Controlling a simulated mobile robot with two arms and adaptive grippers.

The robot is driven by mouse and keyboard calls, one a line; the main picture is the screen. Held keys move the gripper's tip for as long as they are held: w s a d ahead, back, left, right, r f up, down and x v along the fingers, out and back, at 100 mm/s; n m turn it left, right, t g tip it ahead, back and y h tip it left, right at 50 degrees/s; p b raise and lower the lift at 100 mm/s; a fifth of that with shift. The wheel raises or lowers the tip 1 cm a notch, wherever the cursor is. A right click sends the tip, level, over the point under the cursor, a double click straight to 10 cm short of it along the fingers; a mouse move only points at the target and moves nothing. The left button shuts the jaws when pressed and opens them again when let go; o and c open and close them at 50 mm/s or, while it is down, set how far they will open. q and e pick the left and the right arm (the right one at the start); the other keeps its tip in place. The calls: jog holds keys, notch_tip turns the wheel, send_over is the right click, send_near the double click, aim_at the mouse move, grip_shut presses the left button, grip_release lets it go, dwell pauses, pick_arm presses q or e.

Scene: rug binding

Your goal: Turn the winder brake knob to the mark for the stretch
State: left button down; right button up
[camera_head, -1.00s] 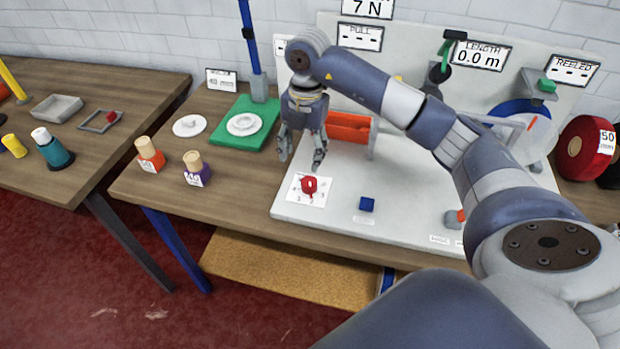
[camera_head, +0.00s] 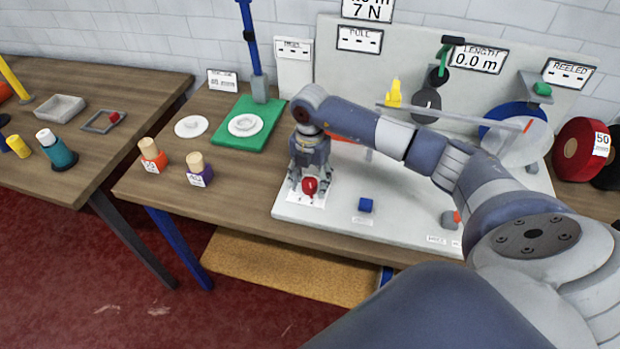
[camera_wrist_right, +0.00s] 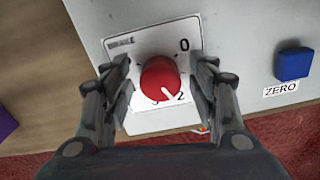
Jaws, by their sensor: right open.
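The red brake knob (camera_head: 310,186) sits on a white dial card (camera_head: 296,198) at the front left of the white machine base. In the right wrist view the knob (camera_wrist_right: 160,78) shows a white pointer line aimed toward the lower right, close to the 2. A 0 shows at the card's (camera_wrist_right: 185,30) upper right; other marks are partly hidden by the knob and fingers. My right gripper (camera_head: 309,187) is open and lowered over the knob. In the right wrist view its fingers (camera_wrist_right: 161,88) stand on either side of the knob, apart from it. My left gripper is not in view.
A blue ZERO button (camera_wrist_right: 294,64) is right of the knob, also seen in the head view (camera_head: 366,205). Orange (camera_head: 152,155) and purple (camera_head: 198,169) labelled spools stand left of the base. A green pad (camera_head: 233,138) lies behind them.

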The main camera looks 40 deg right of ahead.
jog(key=c, duration=1.1)
jog(key=shift+o, duration=0.2)
jog(key=shift+n, duration=0.3)
jog(key=n+b, duration=0.3)
jog(key=n, duration=0.1)
jog(key=shift+f, duration=0.1)
jog(key=n+b, duration=0.3)
jog(key=n, duration=0.2)
jog(key=shift+w+a, duration=0.1)
jog(key=o, duration=1.1)
jog(key=shift+c, duration=0.2)
